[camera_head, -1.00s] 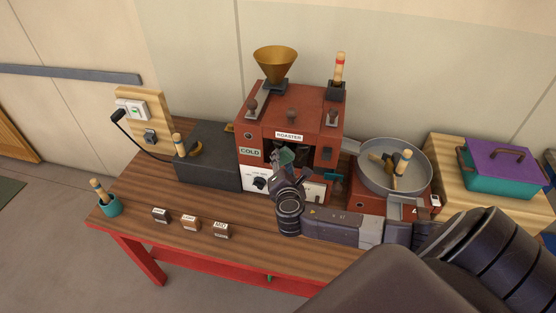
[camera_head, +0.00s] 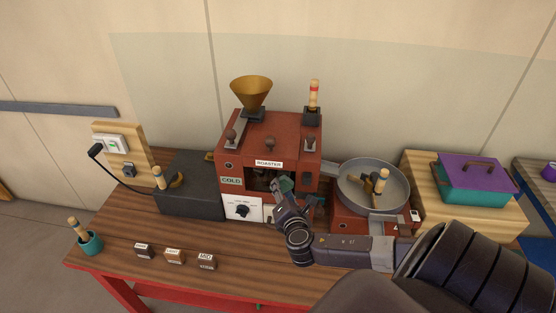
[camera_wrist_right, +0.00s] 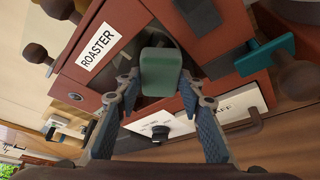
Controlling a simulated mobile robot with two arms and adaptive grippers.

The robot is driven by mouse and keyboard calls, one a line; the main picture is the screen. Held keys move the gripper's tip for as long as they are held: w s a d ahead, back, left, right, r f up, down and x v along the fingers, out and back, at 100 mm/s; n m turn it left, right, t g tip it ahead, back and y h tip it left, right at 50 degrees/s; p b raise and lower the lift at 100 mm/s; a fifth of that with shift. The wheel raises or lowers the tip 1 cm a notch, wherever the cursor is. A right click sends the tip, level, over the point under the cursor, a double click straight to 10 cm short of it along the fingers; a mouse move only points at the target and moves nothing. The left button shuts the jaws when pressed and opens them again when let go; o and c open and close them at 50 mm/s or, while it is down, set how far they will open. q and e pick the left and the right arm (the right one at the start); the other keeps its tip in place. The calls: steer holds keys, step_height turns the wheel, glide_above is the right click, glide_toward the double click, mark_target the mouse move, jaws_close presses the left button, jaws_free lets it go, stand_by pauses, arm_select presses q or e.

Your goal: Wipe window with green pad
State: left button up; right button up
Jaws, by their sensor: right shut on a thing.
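The red roaster (camera_head: 270,130) stands at the back of the table, with a dark window (camera_head: 258,181) in its front below the ROASTER label. My right gripper (camera_head: 280,188) is in front of the roaster, at the window's right side. It is shut on the green pad (camera_head: 287,184), which also shows between the fingertips in the right wrist view (camera_wrist_right: 160,72). The pad is at the roaster's front and covers part of the window; I cannot tell whether it touches the glass. My left gripper is not in view.
A pan with a wooden-handled tool (camera_head: 346,185) is right of the roaster. A dark box (camera_head: 190,195) stands left of it. A teal cup (camera_head: 91,243) and small labelled blocks (camera_head: 174,256) line the table front. A purple-lidded teal box (camera_head: 475,185) is at right.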

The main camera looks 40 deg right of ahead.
steer(key=shift+s+d, duration=0.2)
steer(key=shift+d, duration=0.2)
steer(key=shift+w+f, duration=0.1)
